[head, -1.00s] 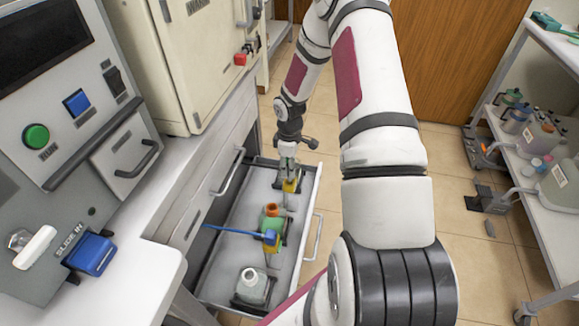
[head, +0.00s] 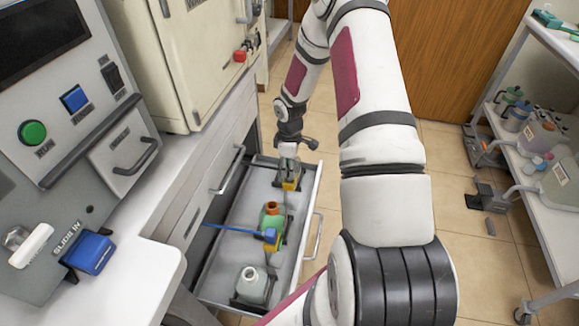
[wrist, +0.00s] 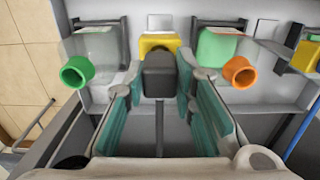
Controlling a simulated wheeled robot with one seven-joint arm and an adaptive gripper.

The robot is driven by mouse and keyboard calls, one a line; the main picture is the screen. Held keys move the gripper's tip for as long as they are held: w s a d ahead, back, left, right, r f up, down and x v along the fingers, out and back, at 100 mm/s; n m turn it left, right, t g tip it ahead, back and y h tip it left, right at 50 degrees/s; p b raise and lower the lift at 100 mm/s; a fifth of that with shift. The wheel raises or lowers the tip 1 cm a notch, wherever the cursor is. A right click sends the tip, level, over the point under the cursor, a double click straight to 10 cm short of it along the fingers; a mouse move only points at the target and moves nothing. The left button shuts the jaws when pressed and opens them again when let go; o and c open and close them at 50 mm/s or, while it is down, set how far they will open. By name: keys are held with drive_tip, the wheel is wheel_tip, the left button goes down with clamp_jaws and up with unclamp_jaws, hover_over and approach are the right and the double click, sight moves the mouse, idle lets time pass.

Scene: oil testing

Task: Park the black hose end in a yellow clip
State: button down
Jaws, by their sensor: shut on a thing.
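My gripper (wrist: 160,95) points down into the open drawer, with its teal fingers on either side of a dark block, which looks like the black hose end (wrist: 158,76). A yellow clip (wrist: 158,43) shows right behind the black end in the wrist view. The two overlap there, and I cannot tell whether the end sits inside the clip. In the head view this yellow clip (head: 290,185) is just under my gripper (head: 289,165), at the far end of the drawer. A second yellow clip (wrist: 306,56) is at the right in the wrist view, near the blue hose (wrist: 300,135).
The drawer (head: 230,284) has low walls. A green bottle with an orange neck (wrist: 240,72) stands right of my gripper, and a clear bottle with a green neck (wrist: 77,72) stands left. A white bottle (head: 252,285) is at the drawer's near end.

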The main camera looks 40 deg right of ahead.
drive_tip(key=shift+f+b, duration=0.5)
drive_tip(key=shift+f, duration=0.4)
idle(0.5)
drive_tip(key=c, duration=1.2)
unclamp_jaws()
drive_tip(key=shift+c, duration=0.2)
wheel_tip(320, 180, up, 11)
drive_tip(key=shift+r, duration=0.5)
